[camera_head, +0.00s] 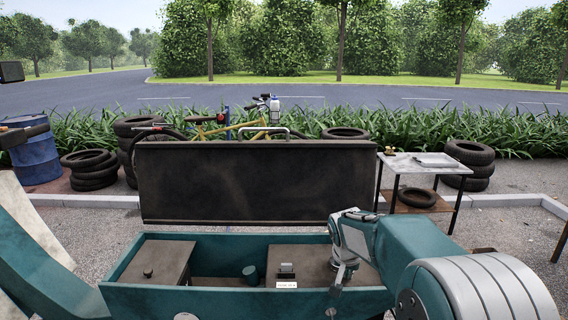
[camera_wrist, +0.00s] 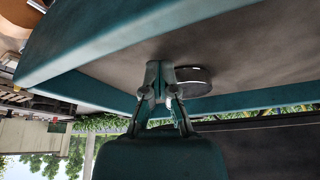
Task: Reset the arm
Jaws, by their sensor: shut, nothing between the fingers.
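My gripper (camera_head: 340,283) is over the right part of the teal compressor cart (camera_head: 210,299), pointing down into its open box. In the wrist view the gripper (camera_wrist: 158,70) has its fingers together with nothing between them. A dark round disc (camera_wrist: 195,82) with a shiny rim shows just beside the fingertips, on a dark brown surface. I cannot tell whether the fingertips touch that surface. My arm comes in from the lower right in the head view and hides the cart's right end.
The cart's dark lid (camera_head: 255,180) stands raised behind the box. Inside are a brown cover with a knob (camera_head: 148,272) and a small teal cylinder (camera_head: 250,271). A side table (camera_head: 420,172) stands at right. Tyres (camera_head: 90,170) and a blue barrel (camera_head: 38,160) are at left.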

